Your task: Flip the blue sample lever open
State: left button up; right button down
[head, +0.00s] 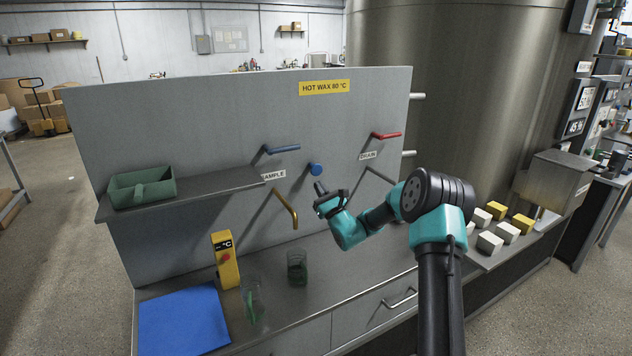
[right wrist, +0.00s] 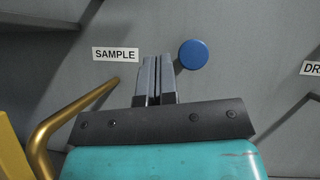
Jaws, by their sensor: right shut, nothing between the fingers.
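The blue sample lever (head: 282,149) is a blue-gripped bar on the grey panel, pointing right and roughly level, above the SAMPLE label (head: 273,175). A round blue knob (head: 316,169) sits to its lower right; it also shows in the right wrist view (right wrist: 193,54). A brass spout (head: 288,208) bends down below the label. My right gripper (head: 319,188) is shut and empty, its tips just below the knob in the head view. In the right wrist view its fingertips (right wrist: 156,60) lie between the label and the knob; I cannot tell whether they touch anything. My left gripper is not in view.
The red drain lever (head: 387,135) is at the right. Below stand a yellow thermometer (head: 226,260), a clear beaker (head: 252,300), a dark-filled beaker (head: 297,267) and a blue sheet (head: 184,320).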

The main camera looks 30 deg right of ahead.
aim_at(300, 148)
jog(key=s+r+x, duration=0.1)
jog(key=r+x, duration=0.1)
jog(key=x, duration=0.9)
jog(key=shift+a+r, duration=0.3)
jog(key=shift+a, duration=0.1)
jog(key=shift+r+n+y, duration=0.3)
jog(key=shift+n+y, duration=0.6)
jog(key=shift+n, duration=0.2)
